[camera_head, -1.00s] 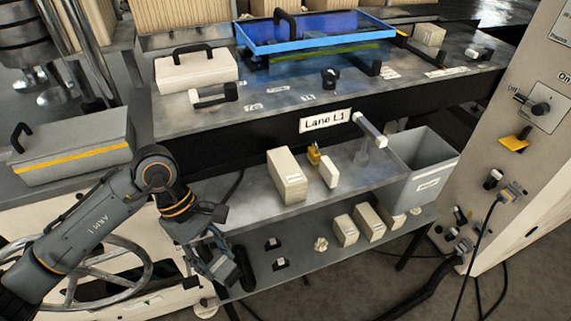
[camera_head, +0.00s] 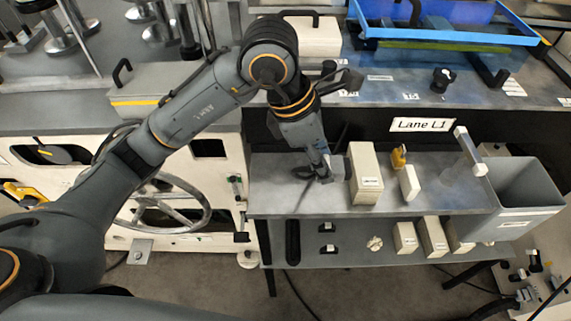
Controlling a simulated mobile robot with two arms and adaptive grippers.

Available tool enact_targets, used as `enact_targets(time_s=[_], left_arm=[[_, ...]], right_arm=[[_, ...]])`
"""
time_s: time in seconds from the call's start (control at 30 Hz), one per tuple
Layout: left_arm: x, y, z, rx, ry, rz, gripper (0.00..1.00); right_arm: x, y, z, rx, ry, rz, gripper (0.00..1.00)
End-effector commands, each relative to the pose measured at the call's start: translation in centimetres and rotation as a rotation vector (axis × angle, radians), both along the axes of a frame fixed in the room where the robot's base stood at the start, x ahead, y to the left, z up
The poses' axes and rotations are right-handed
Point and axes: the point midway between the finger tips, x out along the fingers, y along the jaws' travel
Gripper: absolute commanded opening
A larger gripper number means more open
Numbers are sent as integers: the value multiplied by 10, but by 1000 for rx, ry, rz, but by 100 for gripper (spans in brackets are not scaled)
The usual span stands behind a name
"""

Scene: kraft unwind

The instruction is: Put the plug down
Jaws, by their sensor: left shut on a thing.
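My left gripper (camera_head: 322,174) comes in from the left and points down over the left part of the metal upper shelf (camera_head: 280,190), just left of a cream box. It is shut on a small, mostly hidden thing, taken to be the plug; a pale grey piece (camera_head: 335,169) shows at the fingertips. I cannot tell whether it touches the shelf. My right gripper is not in view.
A grey bin (camera_head: 525,195) is at the shelf's right end. Small boxes (camera_head: 433,237) stand on the lower shelf. The upper shelf's left part is clear.

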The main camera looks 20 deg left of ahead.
Motion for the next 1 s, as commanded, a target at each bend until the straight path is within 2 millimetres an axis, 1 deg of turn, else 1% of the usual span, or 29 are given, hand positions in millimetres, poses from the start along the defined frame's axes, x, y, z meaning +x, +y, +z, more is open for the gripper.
enact_targets(time_s=[0.03,0.3,0.33,0.4,0.5,0.6,0.77,0.83,0.9,1.0], left_arm=[[3,11,-3,3,5,7,0],[21,75,-32,4,8,9,0],[23,82,-35,5,8,8,0],[26,92,-51,4,9,6,0],[31,105,-68,2,6,4,0],[33,113,-79,2,4,2,0],[36,120,-88,2,1,2,0],[38,126,-95,2,3,3,0],[36,125,-105,1,6,1,0],[37,125,-118,1,5,1,0]], right_arm=[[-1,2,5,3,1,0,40],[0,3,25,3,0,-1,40],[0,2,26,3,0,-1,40],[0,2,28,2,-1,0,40],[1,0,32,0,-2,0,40],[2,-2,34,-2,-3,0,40],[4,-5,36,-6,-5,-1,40],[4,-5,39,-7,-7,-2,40],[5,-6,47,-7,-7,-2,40],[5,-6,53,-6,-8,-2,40]])
